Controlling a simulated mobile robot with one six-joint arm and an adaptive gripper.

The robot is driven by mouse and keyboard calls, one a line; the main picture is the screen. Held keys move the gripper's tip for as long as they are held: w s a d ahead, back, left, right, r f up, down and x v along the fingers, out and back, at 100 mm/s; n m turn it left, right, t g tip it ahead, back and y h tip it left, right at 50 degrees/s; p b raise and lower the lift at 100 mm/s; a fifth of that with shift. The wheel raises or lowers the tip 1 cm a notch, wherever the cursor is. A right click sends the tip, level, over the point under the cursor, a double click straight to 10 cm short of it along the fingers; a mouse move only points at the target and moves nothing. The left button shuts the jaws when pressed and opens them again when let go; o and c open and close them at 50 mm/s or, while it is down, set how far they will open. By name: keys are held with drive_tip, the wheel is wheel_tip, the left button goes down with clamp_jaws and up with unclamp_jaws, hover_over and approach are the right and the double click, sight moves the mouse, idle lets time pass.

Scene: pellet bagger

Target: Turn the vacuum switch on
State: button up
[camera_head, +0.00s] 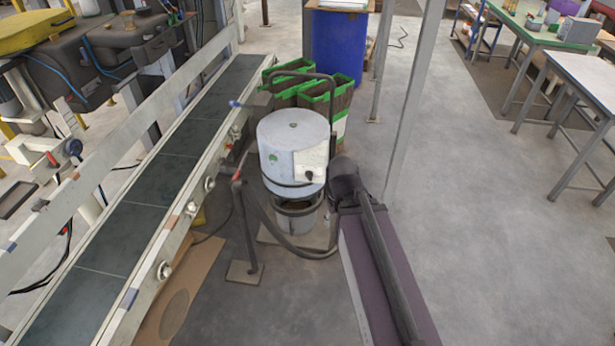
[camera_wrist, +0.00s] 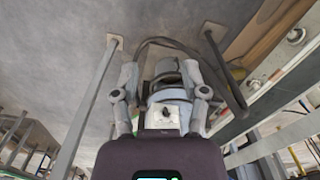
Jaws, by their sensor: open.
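The vacuum (camera_head: 291,140) is a pale grey-white drum over a dark lower bucket, standing beside the conveyor. A light switch plate with a small dark knob, the vacuum switch (camera_head: 309,174), is on its front right side. In the wrist view, which looks turned over, the switch (camera_wrist: 163,115) is seen past the gripper body, between the finger bases. My gripper (camera_wrist: 160,78) is open, its two grey fingers spread to either side of the vacuum in that view, with nothing held. I cannot tell the exact gap to the switch. The fingers are not clearly visible in the head view.
A conveyor (camera_head: 140,215) with a pale side rail runs along the left. A dark hose (camera_head: 290,245) loops round the vacuum's base. Green-rimmed bins (camera_head: 328,97) and a blue drum (camera_head: 338,50) stand behind it. A thin metal post (camera_head: 413,100) rises right of it. Floor further right is open.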

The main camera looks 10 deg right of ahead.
drive_tip(key=shift+a, duration=0.1)
drive_tip(key=o, duration=0.6)
drive_tip(key=shift+w+f, duration=0.1)
drive_tip(key=shift+f, duration=0.05)
drive_tip(key=w+d+f+n+t+h+b, duration=0.35)
drive_tip(key=w+f+b, duration=0.5)
drive_tip(key=b, duration=0.35)
drive_tip(key=w+d+f+n+t+h+b, duration=0.2)
drive_tip(key=w+f+n+t+h+b, duration=0.15)
drive_tip(key=w+f+b, duration=0.5)
drive_tip(key=w+a+f+n+t+y+b, duration=0.1)
drive_tip(key=w+a+f+n+t+b, duration=0.3)
drive_tip(key=b, duration=0.8)
drive_tip(key=w+a+f+n+t+b, duration=0.5)
drive_tip(key=w+n+b, duration=0.4)
drive_tip(key=w+b, duration=0.2)
drive_tip(key=shift+a+n+t+y+b, duration=0.3)
drive_tip(key=shift+a+t+y+b, duration=0.1)
drive_tip(key=shift+a+t+b, duration=0.3)
drive_tip(key=shift+d, duration=0.1)
